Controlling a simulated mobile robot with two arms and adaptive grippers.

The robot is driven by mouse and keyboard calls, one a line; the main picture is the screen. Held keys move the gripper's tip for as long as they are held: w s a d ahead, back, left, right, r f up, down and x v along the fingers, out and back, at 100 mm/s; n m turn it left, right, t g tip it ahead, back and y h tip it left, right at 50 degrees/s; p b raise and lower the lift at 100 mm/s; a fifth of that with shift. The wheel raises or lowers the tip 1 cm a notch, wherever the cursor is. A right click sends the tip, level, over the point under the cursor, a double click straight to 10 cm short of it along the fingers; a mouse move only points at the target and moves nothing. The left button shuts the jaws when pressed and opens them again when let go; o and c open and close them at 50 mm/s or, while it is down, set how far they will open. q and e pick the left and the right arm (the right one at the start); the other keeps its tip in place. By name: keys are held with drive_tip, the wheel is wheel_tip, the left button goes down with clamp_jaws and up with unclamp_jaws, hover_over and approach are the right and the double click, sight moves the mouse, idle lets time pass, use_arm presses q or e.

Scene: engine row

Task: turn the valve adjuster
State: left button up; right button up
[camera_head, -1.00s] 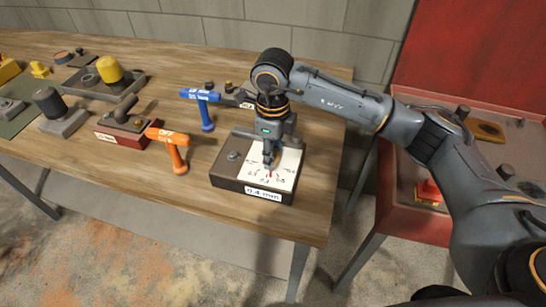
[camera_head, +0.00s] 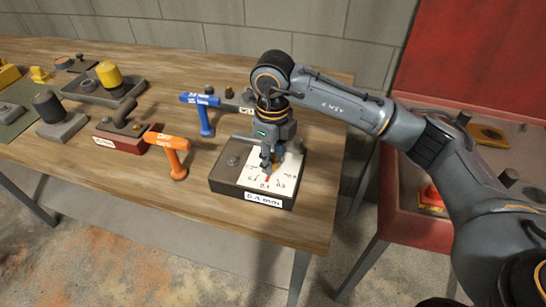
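The valve adjuster is a dark box (camera_head: 228,185) with a white dial face (camera_head: 283,182) on top, near the table's right end. The dial carries numbers and a red mark, and a small label (camera_head: 269,200) on the front ends in "mm". A dark pointer-like piece (camera_head: 257,177) lies over the dial near the red mark. My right gripper (camera_head: 270,165) points down over the dial, its fingers close together at the face. They hide the middle of the dial, and I cannot tell whether they grip anything. My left gripper is not in view.
A blue T-handled tool (camera_head: 204,112) and an orange one (camera_head: 174,156) stand left of the box. A red block with a fitting (camera_head: 121,139) and several other parts stand further left. A red bench (camera_head: 412,225) stands at the right, beyond a gap.

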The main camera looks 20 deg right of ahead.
drive_tip(key=o, duration=0.4)
drive_tip(key=shift+o, duration=0.2)
wheel_tip(320, 180, up, 12)
idle(0.6)
